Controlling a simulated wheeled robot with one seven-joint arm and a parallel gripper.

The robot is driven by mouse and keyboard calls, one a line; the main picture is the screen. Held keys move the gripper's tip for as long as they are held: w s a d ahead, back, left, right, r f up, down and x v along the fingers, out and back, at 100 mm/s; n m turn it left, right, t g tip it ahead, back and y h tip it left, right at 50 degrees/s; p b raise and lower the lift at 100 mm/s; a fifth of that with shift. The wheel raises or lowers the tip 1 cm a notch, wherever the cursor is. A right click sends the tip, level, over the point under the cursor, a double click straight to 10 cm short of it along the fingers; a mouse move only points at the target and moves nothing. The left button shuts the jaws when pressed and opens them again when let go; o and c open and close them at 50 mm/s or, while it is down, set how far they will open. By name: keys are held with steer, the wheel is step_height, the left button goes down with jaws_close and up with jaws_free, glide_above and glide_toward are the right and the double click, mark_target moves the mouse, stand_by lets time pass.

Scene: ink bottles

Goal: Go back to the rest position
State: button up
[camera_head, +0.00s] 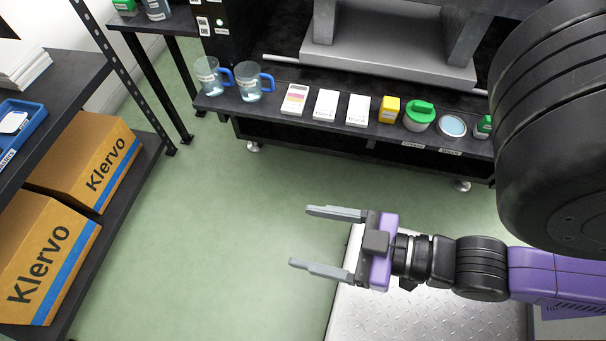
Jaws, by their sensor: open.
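My gripper (314,239) is open and empty. Its two grey fingers point left and stand well apart, over the green floor. The purple wrist and black arm links reach in from the right side of the picture. No thing lies between the fingers, and the gripper touches nothing that I can see. A large black part of my arm covers the upper right of the view and hides what is behind it.
A black bench (300,128) at the back bears two blue-handled beakers, white boxes, a yellow box and green-lidded jars. A shelf at left holds Klervo cartons (52,258). A metal tread plate (400,318) lies below my wrist. The green floor (200,240) between is clear.

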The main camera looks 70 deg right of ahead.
step_height(320, 180, up, 26)
steer(key=p, duration=2.6)
steer(key=shift+r, duration=0.15)
